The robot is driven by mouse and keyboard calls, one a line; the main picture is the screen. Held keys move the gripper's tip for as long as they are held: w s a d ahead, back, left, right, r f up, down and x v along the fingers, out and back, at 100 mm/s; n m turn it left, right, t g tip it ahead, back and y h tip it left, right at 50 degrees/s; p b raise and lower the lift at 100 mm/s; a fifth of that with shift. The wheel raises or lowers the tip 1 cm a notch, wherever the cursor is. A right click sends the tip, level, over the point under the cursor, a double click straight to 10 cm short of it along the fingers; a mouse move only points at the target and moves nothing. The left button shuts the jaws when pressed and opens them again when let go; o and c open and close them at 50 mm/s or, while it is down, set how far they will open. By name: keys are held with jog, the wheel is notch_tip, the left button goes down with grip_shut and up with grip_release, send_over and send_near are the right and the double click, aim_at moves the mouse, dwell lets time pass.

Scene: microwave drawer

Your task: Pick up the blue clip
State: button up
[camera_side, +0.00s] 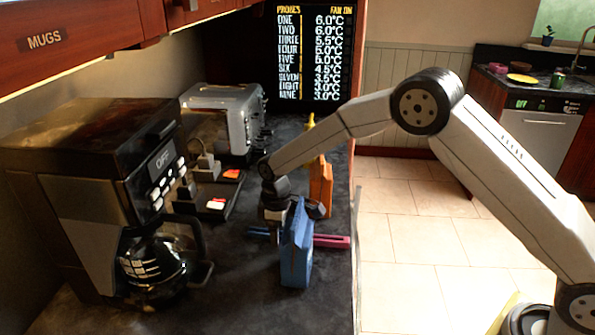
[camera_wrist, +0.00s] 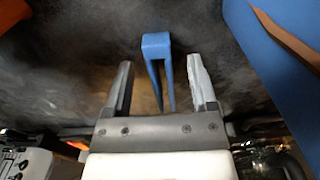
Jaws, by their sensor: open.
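The blue clip (camera_wrist: 156,43) is a forked peg lying on the dark counter in the wrist view. Its two prongs run back toward my gripper (camera_wrist: 160,72), and its closed end reaches past the fingertips. My gripper is open, with one finger on each side of the clip and gaps between. In the side view, my gripper (camera_side: 276,213) is low over the counter, partly hidden by a blue box. The clip (camera_side: 258,231) shows there as a short blue strip left of that box. I cannot tell how high the fingers are above the counter.
The upright blue box (camera_side: 297,250) stands close to my gripper. A pink-red clip (camera_side: 333,242) lies right of it, near the counter's edge. An orange box (camera_side: 320,188) stands behind. A coffee maker (camera_side: 100,195) and toaster (camera_side: 222,118) stand to the left.

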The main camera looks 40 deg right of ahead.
dwell(0.4)
grip_shut()
jog(key=shift+r, duration=0.1)
notch_tip(320, 180, up, 10)
dwell(0.8)
jog(key=shift+s, duration=0.1)
dwell(0.4)
